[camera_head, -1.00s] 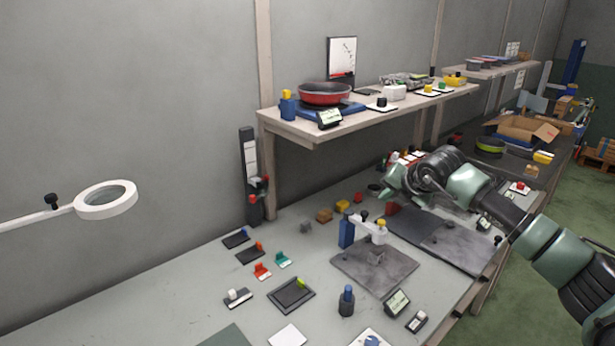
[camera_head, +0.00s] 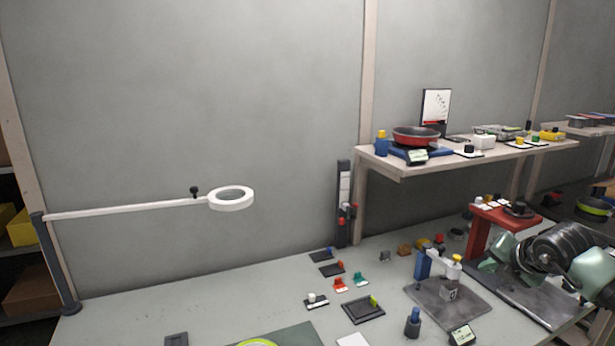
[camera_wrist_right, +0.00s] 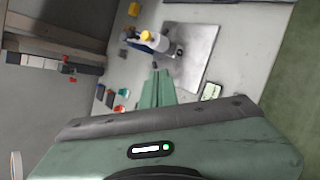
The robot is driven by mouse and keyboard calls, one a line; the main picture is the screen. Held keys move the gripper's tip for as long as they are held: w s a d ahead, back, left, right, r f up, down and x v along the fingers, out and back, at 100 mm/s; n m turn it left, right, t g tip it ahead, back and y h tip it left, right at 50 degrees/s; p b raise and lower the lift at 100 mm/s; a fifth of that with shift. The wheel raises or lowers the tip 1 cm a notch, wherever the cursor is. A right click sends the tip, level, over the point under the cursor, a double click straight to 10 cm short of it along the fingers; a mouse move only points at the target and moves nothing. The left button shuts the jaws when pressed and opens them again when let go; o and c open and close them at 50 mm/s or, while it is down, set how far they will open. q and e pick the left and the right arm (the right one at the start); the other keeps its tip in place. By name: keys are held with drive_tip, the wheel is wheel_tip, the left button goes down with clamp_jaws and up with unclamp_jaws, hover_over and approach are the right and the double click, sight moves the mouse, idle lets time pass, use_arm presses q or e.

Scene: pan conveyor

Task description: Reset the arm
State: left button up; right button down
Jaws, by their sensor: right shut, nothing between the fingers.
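My right arm comes in from the right in the head view, with its pale green and black gripper (camera_head: 490,254) over the right part of the grey workbench (camera_head: 210,285). In the right wrist view, the green fingers (camera_wrist_right: 156,88) are together, with nothing between them. They point toward a grey metal plate (camera_wrist_right: 196,50) that carries a blue, white and yellow-topped fixture (camera_wrist_right: 155,40). The same fixture (camera_head: 440,262) stands left of the gripper in the head view. My left gripper is not in view.
A wooden shelf (camera_head: 395,170) with a red pan (camera_head: 416,136) is above the bench. A red stand (camera_head: 480,236) is close behind my right gripper. A ring lamp (camera_head: 231,199) reaches in from the left. Small coloured parts lie mid-bench; the left bench is mostly clear.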

drive_tip(key=s+a+f+n+t+y, duration=0.15)
drive_tip(key=a+y, duration=0.65)
drive_tip(key=a, duration=1.2)
drive_tip(key=s+a+r+m+t+y, duration=0.3)
drive_tip(key=s+a+r+m+t, duration=0.4)
drive_tip(key=a, duration=0.3)
drive_tip(key=s+d+f+m+g+h, duration=0.1)
drive_tip(key=s+d+f+m+h, duration=0.3)
drive_tip(key=d+f+m+h, duration=0.35)
drive_tip(key=s+d+f+m+g+h, duration=0.2)
drive_tip(key=s+d+f+m+h, duration=0.3)
drive_tip(key=f+m, duration=0.4)
drive_tip(key=s+a+f+m+g+y, duration=0.1)
drive_tip(key=s+a+f+g, duration=0.1)
drive_tip(key=s+f+g, duration=0.75)
drive_tip(key=s+a+f+m+g+y, duration=0.15)
drive_tip(key=s+f, duration=0.25)
drive_tip(key=s, duration=1.1)
wheel_tip(320, 180, down, 28)
drive_tip(key=s+g, duration=0.2)
drive_tip(key=s+d+f+h, duration=0.1)
drive_tip(key=s+d+f, duration=0.1)
drive_tip(key=s+f, duration=1.2)
drive_tip(key=shift+s+d+f+g, duration=0.2)
drive_tip(key=shift+s+f+g, duration=0.15)
drive_tip(key=shift+s, duration=0.55)
